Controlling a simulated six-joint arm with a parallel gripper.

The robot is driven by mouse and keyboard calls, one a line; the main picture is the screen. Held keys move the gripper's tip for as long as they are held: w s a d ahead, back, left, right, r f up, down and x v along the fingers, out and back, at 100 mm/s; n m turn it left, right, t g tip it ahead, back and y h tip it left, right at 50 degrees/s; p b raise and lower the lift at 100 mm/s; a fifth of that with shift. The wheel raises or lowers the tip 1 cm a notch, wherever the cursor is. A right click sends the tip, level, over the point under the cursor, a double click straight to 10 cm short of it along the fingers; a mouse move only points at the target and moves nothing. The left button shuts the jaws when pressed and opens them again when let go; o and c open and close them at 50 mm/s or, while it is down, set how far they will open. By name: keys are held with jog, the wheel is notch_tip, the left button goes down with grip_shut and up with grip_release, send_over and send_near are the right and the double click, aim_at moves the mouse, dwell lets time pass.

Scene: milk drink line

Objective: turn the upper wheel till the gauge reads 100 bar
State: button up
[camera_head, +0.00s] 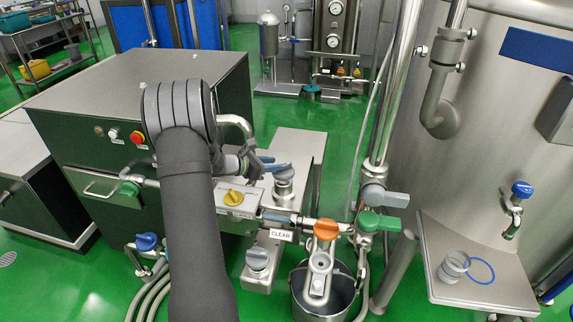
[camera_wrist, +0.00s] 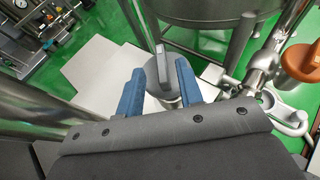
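The upper wheel (camera_head: 284,176) is a grey round knob with a raised bar grip, on top of the steel block beside the dark cabinet. In the wrist view the wheel (camera_wrist: 162,72) shows between my two blue fingertips. My gripper (camera_head: 272,163) is beside the wheel in the head view. The fingers of my gripper (camera_wrist: 160,68) are apart, with a gap to the bar grip on both sides; I see no clear contact. A similar lower grey wheel (camera_head: 257,261) is nearer the camera. Two gauges (camera_head: 333,41) show on the back panel, too small to read; I cannot tell which belongs to the wheel.
A steel bucket (camera_head: 304,293) stands below. A large tank (camera_head: 497,130) fills the right. Green floor lies open behind the wheel.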

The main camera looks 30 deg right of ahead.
aim_at(286, 164)
jog(key=x, duration=0.6)
jog(key=shift+d+f, duration=0.2)
jog(key=shift+d, duration=0.05)
grip_shut()
